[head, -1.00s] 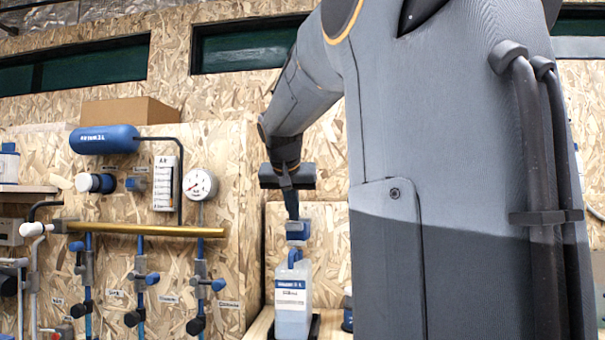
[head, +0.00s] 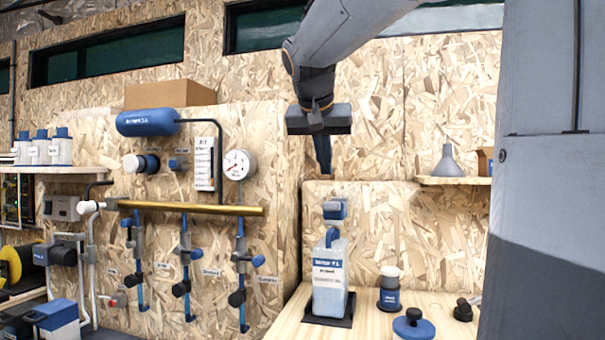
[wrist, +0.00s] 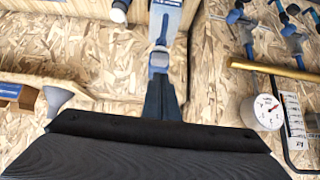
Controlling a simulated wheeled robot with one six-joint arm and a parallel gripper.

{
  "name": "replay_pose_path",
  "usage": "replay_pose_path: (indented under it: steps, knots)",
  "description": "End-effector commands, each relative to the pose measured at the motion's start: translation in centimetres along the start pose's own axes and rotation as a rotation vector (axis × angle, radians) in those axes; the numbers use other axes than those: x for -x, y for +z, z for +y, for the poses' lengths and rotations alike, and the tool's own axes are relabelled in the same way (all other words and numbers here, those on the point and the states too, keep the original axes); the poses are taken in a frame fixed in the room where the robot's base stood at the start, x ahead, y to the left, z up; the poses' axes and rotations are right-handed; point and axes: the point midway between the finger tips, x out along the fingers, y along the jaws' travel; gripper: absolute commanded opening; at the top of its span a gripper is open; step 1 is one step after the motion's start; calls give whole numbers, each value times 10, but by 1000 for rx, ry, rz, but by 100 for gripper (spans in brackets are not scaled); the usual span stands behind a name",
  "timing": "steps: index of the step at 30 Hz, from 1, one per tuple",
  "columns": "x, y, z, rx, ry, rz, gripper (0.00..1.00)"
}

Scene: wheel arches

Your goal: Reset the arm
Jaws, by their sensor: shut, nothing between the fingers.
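My gripper (head: 323,160) hangs below my arm in the head view, in front of the chipboard wall and above the bench. Its fingers are together and hold nothing. In the wrist view my gripper (wrist: 162,62) also shows as one closed dark blue shape, pointing toward the jug. The white jug with a blue cap (head: 329,280) stands upright on a dark mat on the bench, below and apart from my gripper.
A brass pipe (head: 190,208) with several blue valves, a gauge (head: 238,165) and a blue tank (head: 147,122) are on the wall at left. A funnel (head: 446,162) stands on a shelf (head: 455,180) at right.

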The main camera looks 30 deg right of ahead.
Motion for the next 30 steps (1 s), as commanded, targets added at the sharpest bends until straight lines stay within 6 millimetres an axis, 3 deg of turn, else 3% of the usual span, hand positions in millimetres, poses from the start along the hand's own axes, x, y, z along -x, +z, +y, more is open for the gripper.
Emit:
replay_pose_path:
  steps: [9, 11, 14, 17, 22, 26, 30]
  knots:
    - [2, 7, -3, 10, -3, -8, 0]
    - [-5, 16, -8, 30, -11, -28, 0]
    - [-26, 48, -26, 99, -36, -86, 0]
    - [-55, 101, -49, 198, -76, -174, 0]
    - [-92, 210, -76, 375, -149, -334, 0]
    - [-107, 299, -82, 501, -203, -454, 0]
    - [-109, 393, -74, 625, -253, -577, 0]
